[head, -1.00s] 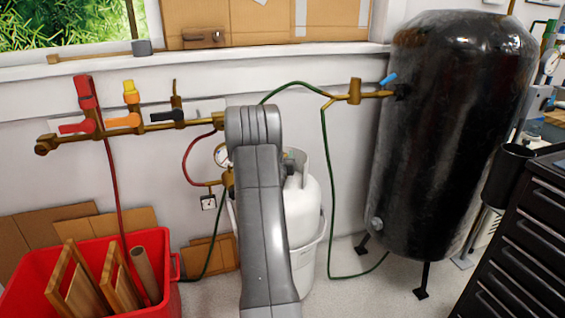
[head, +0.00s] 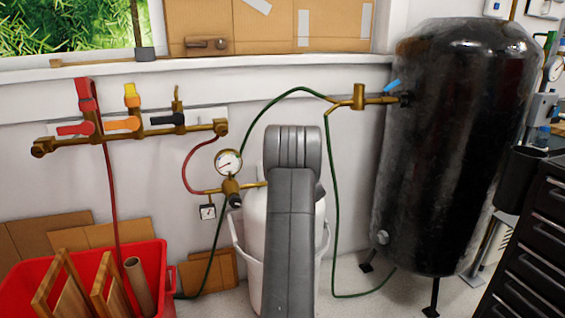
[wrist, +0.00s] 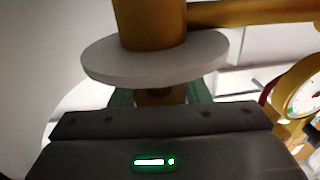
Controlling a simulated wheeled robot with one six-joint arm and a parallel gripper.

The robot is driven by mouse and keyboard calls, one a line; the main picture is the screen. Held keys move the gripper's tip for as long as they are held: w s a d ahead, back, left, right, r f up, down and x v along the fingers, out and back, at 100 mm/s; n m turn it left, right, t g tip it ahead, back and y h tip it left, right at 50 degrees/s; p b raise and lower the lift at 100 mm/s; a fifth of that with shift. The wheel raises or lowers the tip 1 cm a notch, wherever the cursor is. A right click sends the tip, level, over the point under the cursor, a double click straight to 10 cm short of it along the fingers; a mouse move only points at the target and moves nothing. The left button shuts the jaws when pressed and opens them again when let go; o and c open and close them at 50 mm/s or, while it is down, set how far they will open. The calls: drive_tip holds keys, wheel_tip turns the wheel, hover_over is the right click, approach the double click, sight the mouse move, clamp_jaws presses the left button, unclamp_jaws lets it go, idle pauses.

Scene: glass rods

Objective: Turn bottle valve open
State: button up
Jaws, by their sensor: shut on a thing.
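The white gas bottle (head: 256,222) stands against the wall in the head view, mostly hidden behind my grey arm. Its valve is hidden there. In the wrist view, a pale round disc (wrist: 150,62), apparently the valve's handwheel, sits on a thick brass body (wrist: 150,22) with a brass pipe (wrist: 250,12) running right. My gripper (wrist: 160,97) is shut on this valve. Green finger parts show on either side just below the disc, and the exact contact is hidden. My gripper is not visible in the head view.
A pressure gauge (head: 228,163) and brass regulator (head: 231,190) are close left of my arm. A brass manifold (head: 150,134) with coloured levers runs along the wall. A green hose (head: 334,200) hangs at right, before the black tank (head: 440,150). A red bin (head: 155,275) stands at lower left.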

drive_tip(key=n+g+y+p, duration=0.1)
drive_tip(key=p, duration=0.1)
drive_tip(key=n+g+y+p, duration=0.1)
drive_tip(key=y, duration=0.1)
drive_tip(key=shift+s+r+p, duration=0.1)
drive_tip(key=shift+r+p, duration=0.1)
drive_tip(key=shift+p, duration=0.15)
drive_tip(key=shift+a+f+n+g+y+p, duration=0.1)
drive_tip(key=shift+a+n+g+y+p, duration=0.1)
drive_tip(key=shift+n+g+y+p, duration=0.65)
drive_tip(key=shift+s+y, duration=0.1)
drive_tip(key=shift+y, duration=0.15)
drive_tip(key=o, duration=1)
drive_tip(key=p+v, duration=0.2)
drive_tip(key=v, duration=1.1)
drive_tip(key=shift+s+d, duration=0.25)
drive_tip(key=shift+s, duration=0.05)
drive_tip(key=shift+f, duration=0.1)
